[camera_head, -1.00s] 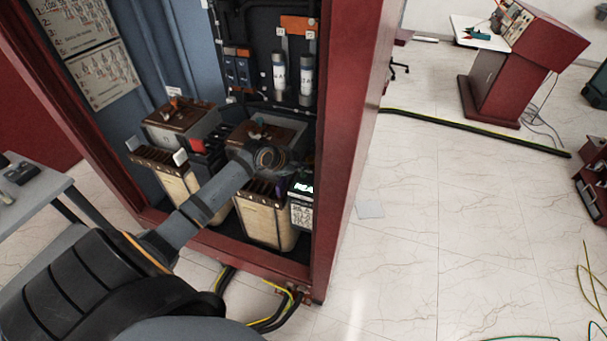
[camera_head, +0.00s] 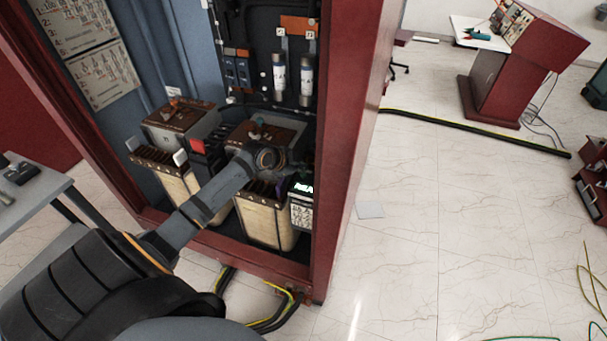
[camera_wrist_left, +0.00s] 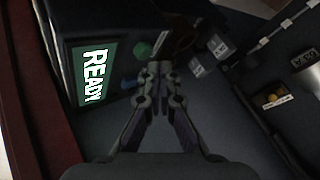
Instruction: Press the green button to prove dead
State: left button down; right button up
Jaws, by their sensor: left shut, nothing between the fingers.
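A dark box-shaped tester (camera_head: 302,207) with a lit screen stands at the front right inside the red cabinet. In the left wrist view its green screen (camera_wrist_left: 91,74) reads READY. My left gripper (camera_wrist_left: 161,70) is shut and empty. Its fingertips are just below and right of the green button in that view; I cannot tell whether they touch it. In the head view my left gripper (camera_head: 288,176) reaches into the cabinet beside the tester and hides part of it. My right gripper is not in view.
Two transformer units (camera_head: 183,120) (camera_head: 262,218) stand in the cabinet around my arm. The cabinet's red right post (camera_head: 345,150) is close to the tester. A grey table (camera_head: 45,190) stands at the left. The tiled floor at the right is mostly clear.

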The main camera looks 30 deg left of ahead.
aim_at(302, 175)
pick_arm(q)
jog(key=shift+f, duration=0.3)
jog(key=shift+f+b, duration=0.35)
jog(key=shift+f, duration=0.15)
dwell(0.5)
jog(key=shift+r, duration=0.15)
jog(key=shift+r+p, duration=0.8)
jog(key=shift+p, duration=0.05)
notch_tip(302, 175, up, 5)
jog(key=p, duration=0.4)
jog(key=shift+p, duration=0.35)
dwell(0.5)
